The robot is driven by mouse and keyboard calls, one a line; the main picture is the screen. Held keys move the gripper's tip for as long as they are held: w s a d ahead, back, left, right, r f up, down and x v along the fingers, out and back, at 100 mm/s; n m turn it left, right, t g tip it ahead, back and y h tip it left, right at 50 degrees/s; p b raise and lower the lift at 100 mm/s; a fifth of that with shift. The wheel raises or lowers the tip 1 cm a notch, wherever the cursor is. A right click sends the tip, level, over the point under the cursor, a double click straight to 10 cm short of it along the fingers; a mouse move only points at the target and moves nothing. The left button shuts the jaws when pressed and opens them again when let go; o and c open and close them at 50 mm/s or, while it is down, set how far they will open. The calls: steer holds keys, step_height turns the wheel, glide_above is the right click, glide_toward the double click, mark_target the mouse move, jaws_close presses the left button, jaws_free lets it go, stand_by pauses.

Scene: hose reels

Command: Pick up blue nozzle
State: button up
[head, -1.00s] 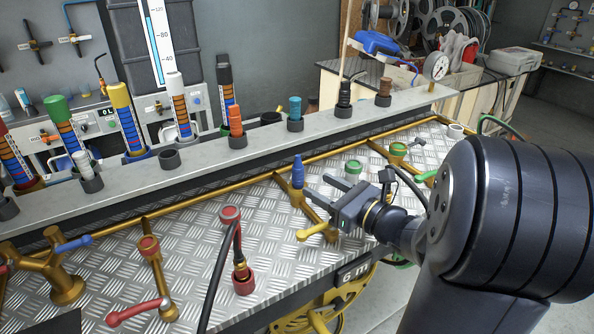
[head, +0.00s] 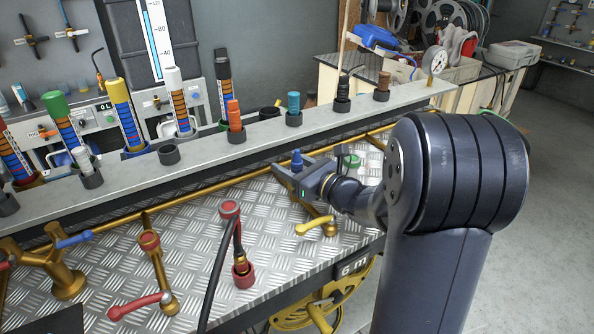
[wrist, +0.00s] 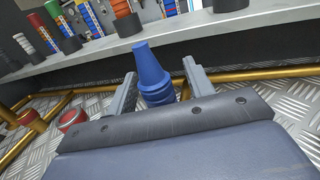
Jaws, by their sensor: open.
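The blue nozzle (head: 297,161) stands upright on the brass pipe fitting of the diamond-plate bench. In the wrist view the blue nozzle (wrist: 151,70) stands between the two fingers, its tapered tip pointing up. My gripper (head: 292,170) is open around it, with one finger on either side. The wrist view shows my gripper (wrist: 160,85) with a gap visible at the right finger; the left finger is very close to the nozzle, and I cannot tell whether they touch. The nozzle's lower end is partly hidden by the gripper body.
A grey shelf (head: 205,152) behind holds several coloured nozzles in dark cups, including an orange one (head: 235,115) and a teal one (head: 293,103). A yellow-handled valve (head: 315,226) lies below my gripper. A black hose (head: 218,272) rises from the bench on the left.

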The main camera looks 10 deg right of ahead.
steer(key=shift+c, duration=0.5)
jaws_close()
steer(key=shift+r, duration=0.1)
